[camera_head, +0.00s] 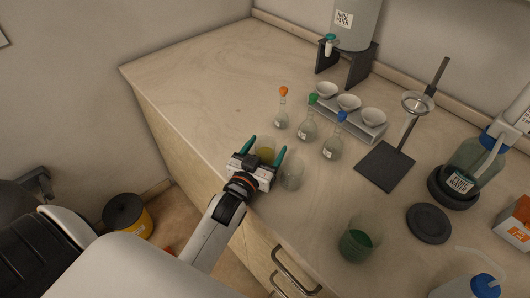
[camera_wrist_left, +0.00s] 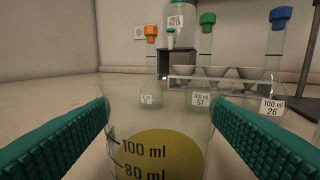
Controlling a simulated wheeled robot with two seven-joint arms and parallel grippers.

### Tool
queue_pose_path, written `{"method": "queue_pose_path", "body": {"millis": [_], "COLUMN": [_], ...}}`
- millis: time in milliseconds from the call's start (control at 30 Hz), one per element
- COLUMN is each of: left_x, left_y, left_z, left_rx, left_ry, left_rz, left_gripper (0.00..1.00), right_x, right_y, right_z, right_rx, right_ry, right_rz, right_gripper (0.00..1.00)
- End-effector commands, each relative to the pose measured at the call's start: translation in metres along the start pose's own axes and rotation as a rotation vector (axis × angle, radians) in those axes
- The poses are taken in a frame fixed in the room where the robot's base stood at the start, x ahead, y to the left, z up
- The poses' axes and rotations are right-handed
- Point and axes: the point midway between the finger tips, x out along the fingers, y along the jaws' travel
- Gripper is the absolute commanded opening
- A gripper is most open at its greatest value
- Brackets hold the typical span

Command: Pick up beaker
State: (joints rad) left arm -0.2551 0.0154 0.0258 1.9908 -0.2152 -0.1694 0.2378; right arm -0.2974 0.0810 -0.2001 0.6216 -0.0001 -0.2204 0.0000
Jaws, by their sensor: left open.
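A clear glass beaker (camera_head: 265,153) with yellow liquid stands on the bench near its front edge. In the left wrist view the beaker (camera_wrist_left: 160,155) fills the lower middle, with 100 ml and 80 ml marks. My left gripper (camera_head: 265,148) is open, its green fingers on either side of this beaker; the fingers also show at both sides of the left wrist view (camera_wrist_left: 162,112). Whether they touch the glass I cannot tell. A second clear beaker (camera_head: 292,176) stands just right of the gripper. A beaker with green contents (camera_head: 357,244) stands farther right. My right gripper is not in view.
Flasks with orange (camera_head: 283,92), green (camera_head: 312,99) and blue (camera_head: 341,117) stoppers stand behind the beaker. Behind them is a rack with white funnels (camera_head: 348,103). The bench's left part is clear.

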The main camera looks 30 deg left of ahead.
Motion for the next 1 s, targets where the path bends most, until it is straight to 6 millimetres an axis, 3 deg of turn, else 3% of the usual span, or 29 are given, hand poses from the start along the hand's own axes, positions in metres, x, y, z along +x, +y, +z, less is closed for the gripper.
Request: {"method": "queue_pose_path", "body": {"millis": [100,367,667,867,1000], "left_x": [0.012,0.013,0.013,0.013,0.013], "left_y": [0.0,0.0,0.0,0.0,0.0], "left_z": [0.0,-0.001,-0.001,0.0,0.011], "left_rx": [0.001,0.0,0.0,0.0,0.001], "left_ry": [0.0,0.001,0.001,0.0,-0.003], "left_rz": [-0.001,-0.001,0.0,0.0,-0.001], "left_gripper": [0.72,0.72,0.23,0.22,0.22], "right_x": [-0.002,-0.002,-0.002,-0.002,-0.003], "right_y": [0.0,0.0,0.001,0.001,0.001], "right_z": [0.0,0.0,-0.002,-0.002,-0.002], "right_rx": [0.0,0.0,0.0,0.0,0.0], "right_ry": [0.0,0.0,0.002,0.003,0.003], "right_rz": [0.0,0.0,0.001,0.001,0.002], "right_gripper": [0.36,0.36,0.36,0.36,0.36]}}
